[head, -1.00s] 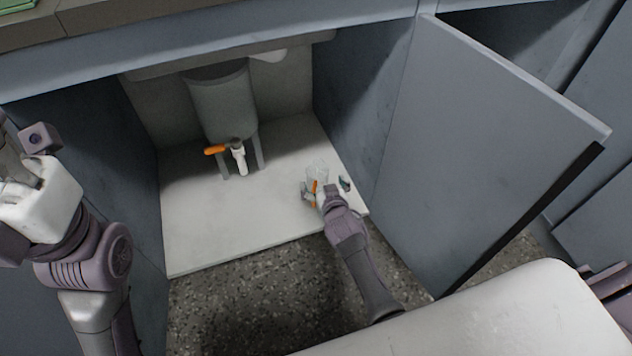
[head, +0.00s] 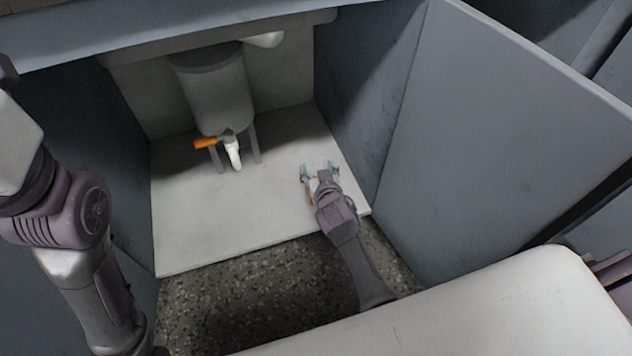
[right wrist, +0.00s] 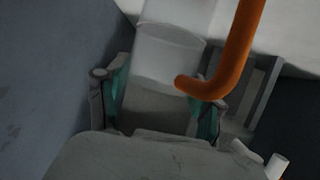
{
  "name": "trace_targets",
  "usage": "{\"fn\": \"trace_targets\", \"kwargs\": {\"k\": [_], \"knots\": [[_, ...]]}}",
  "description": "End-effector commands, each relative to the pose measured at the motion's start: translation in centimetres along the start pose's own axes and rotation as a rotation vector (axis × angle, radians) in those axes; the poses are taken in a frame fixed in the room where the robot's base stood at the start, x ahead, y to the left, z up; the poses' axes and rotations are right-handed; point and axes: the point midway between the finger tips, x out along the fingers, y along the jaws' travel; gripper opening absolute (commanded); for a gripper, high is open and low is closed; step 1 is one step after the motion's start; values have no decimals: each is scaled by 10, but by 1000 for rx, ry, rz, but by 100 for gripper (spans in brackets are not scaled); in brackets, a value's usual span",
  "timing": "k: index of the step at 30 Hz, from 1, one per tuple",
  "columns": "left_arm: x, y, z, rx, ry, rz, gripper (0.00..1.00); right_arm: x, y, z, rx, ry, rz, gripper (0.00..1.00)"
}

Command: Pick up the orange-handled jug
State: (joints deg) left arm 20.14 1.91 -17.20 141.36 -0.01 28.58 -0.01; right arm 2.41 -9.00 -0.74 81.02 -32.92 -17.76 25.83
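The clear jug (head: 318,162) stands on the white cabinet floor near its right side, partly hidden behind my right gripper. In the right wrist view the see-through jug (right wrist: 163,62) lies between the fingers, and its orange handle (right wrist: 238,48) crosses at the right, close to the camera. My right gripper (head: 320,172) reaches in from the front. Its teal-padded fingers (right wrist: 162,102) are spread on either side of the jug, with a gap visible at the right finger; contact on the left is unclear. My left arm shows at the left edge, with its gripper out of frame.
A grey tank (head: 217,95) on legs stands at the back, with an orange-levered white tap (head: 233,152) in front. The cabinet's open door (head: 490,130) and side wall rise right of my right arm. The white cabinet floor (head: 215,215) is clear at the left.

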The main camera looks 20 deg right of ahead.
Motion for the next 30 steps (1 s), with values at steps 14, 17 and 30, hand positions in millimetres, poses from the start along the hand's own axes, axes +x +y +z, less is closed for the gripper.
{"fn": "trace_targets", "kwargs": {"k": [14,17,30], "knots": [[0,0,0,-1,0,0,40,0,0,0,0,1,0,9],[2,0,0,-1,1,0,40,-1,0,-2,0,1,0,9],[-17,-7,18,-17,-132,-50,40,-25,0,-62,0,3,-1,9]]}}
